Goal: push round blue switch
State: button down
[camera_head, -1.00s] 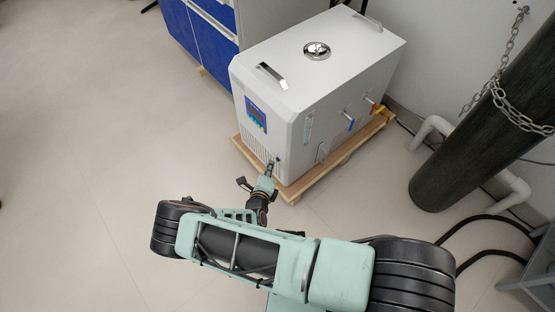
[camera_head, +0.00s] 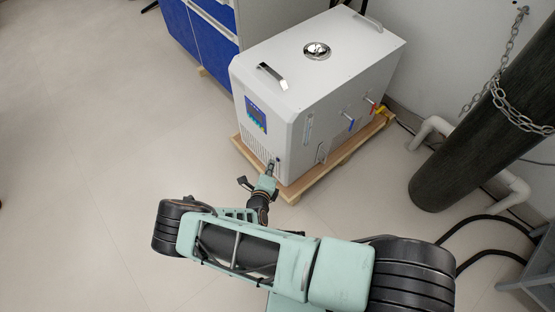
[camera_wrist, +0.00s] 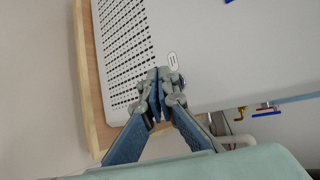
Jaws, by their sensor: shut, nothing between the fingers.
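The white distiller cabinet (camera_head: 328,78) has a blue display panel (camera_head: 256,115) high on its front face. My gripper (camera_head: 271,165) is at the lower right of that front face, close to the edge with the side. In the wrist view my gripper (camera_wrist: 158,76) is shut and empty, with its tips over the cabinet's front, beside a vent grille (camera_wrist: 126,45) and a small white label (camera_wrist: 173,61). Whether the tips touch the cabinet cannot be told.
The cabinet stands on a wooden pallet (camera_head: 300,191), which juts out below the front. Blue and red taps (camera_head: 350,124) stick out of its right side. A dark chained cylinder (camera_head: 470,130) stands at the right. The floor at the left is clear.

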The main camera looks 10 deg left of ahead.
jog(key=shift+w+d, duration=0.2)
jog(key=shift+w, duration=0.05)
jog(key=shift+w+d, duration=0.15)
dwell(0.5)
jog(key=shift+s+a, duration=0.45)
jog(key=shift+s, duration=0.1)
jog(key=shift+s+a+b, duration=0.75)
jog(key=shift+s+a, duration=1.2)
jog(key=shift+s, duration=0.3)
